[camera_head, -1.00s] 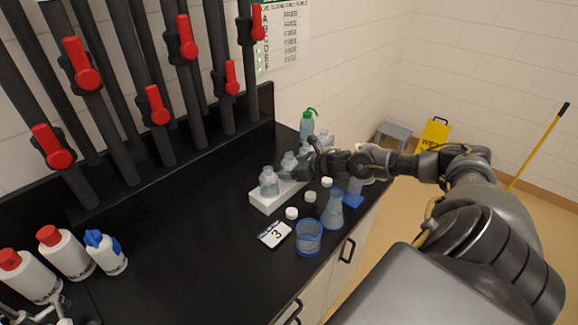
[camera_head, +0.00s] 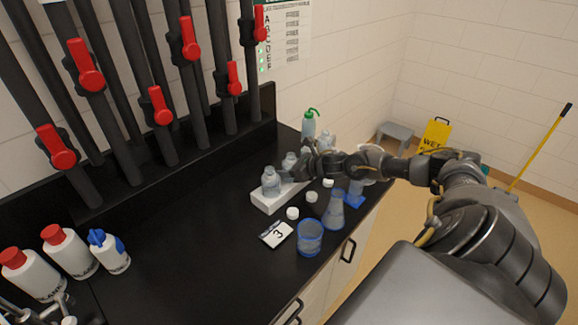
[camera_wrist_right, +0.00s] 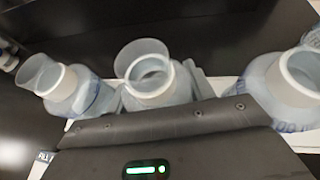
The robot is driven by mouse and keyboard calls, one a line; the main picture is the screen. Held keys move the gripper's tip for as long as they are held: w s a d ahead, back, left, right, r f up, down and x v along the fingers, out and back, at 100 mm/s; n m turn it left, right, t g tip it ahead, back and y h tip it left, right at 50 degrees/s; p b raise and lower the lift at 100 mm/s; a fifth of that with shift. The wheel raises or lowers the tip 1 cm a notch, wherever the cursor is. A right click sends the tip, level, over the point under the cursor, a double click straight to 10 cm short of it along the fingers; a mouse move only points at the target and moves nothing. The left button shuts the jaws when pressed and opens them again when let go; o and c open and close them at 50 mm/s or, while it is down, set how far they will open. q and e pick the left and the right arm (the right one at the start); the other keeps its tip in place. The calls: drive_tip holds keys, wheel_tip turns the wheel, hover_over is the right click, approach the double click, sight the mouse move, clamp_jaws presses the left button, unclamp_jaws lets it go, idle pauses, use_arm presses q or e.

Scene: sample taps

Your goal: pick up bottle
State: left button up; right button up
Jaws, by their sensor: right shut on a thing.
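Several clear bottles stand in a row at a white rack (camera_head: 268,203) on the black counter. The nearest bottle (camera_head: 271,183) stands free at the rack's near end. My right gripper (camera_head: 303,160) reaches in from the right at the bottles behind it. In the right wrist view, the gripper is shut on the middle bottle (camera_wrist_right: 153,82), with a finger on each side below its open neck. One bottle (camera_wrist_right: 72,90) stands to its left and another (camera_wrist_right: 287,92) to its right. The held bottle's base is hidden, so I cannot tell whether it is raised. My left gripper is not seen.
Loose white caps (camera_head: 292,213), a card marked 3 (camera_head: 277,234), a blue-tinted beaker (camera_head: 310,239) and a flask (camera_head: 334,212) lie in front of the rack. A green-topped bottle (camera_head: 309,124) stands behind. The counter's middle left is clear.

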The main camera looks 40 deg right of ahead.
wheel_tip(320, 180, up, 9)
drive_tip(key=b, duration=0.3)
drive_tip(key=shift+r, duration=0.55)
